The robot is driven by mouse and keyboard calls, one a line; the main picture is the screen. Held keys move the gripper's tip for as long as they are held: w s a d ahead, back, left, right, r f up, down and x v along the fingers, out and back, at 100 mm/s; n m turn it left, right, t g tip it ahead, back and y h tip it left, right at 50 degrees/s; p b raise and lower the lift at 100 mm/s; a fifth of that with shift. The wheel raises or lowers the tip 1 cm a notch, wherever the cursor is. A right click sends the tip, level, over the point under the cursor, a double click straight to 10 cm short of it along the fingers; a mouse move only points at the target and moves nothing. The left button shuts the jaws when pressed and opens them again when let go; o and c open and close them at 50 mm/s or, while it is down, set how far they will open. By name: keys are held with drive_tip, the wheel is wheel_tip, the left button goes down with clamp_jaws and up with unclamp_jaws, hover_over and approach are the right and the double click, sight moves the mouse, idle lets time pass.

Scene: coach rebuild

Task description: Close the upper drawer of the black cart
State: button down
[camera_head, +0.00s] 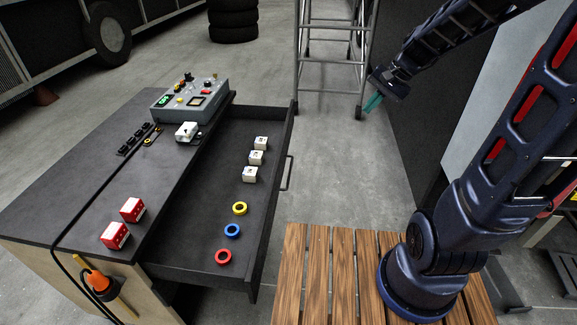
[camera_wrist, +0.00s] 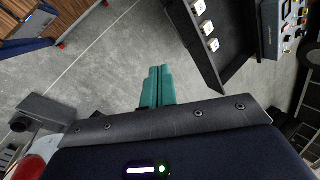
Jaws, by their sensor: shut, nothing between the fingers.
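The black cart's upper drawer (camera_head: 197,218) stands pulled out to the right of the cart top (camera_head: 60,185). Its front panel carries a handle (camera_head: 287,173) on the outer side. Inside lie several white cubes and a yellow, a blue and a red ring. In the wrist view the drawer (camera_wrist: 228,60) shows at the upper right with white cubes in it. My gripper (camera_head: 373,102) is in the air to the right of the drawer's far end, apart from it. Its teal fingers (camera_wrist: 156,88) are together and empty.
A grey control box (camera_head: 190,98) and two red blocks (camera_head: 124,222) stand on the cart top. A slatted wooden surface (camera_head: 340,270) is under my arm. A ladder (camera_head: 330,50) stands behind; floor between is clear.

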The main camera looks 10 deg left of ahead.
drive_tip(key=w+a+f+m+g+y, duration=0.1)
drive_tip(key=w+a+f+m+y, duration=0.1)
drive_tip(key=w+a+f+m, duration=0.55)
drive_tip(key=w+a+f+m+y, duration=0.2)
drive_tip(key=w+a+f, duration=0.5)
drive_tip(key=f, duration=0.8)
drive_tip(key=a+f+m, duration=0.2)
drive_tip(key=a+f, duration=0.4)
drive_tip(key=f, duration=0.2)
drive_tip(key=w+a+f+m, duration=0.1)
drive_tip(key=a+f+m, duration=0.1)
drive_tip(key=a+f, duration=0.4)
wheel_tip(320, 180, down, 3)
drive_tip(key=shift+f, duration=0.1)
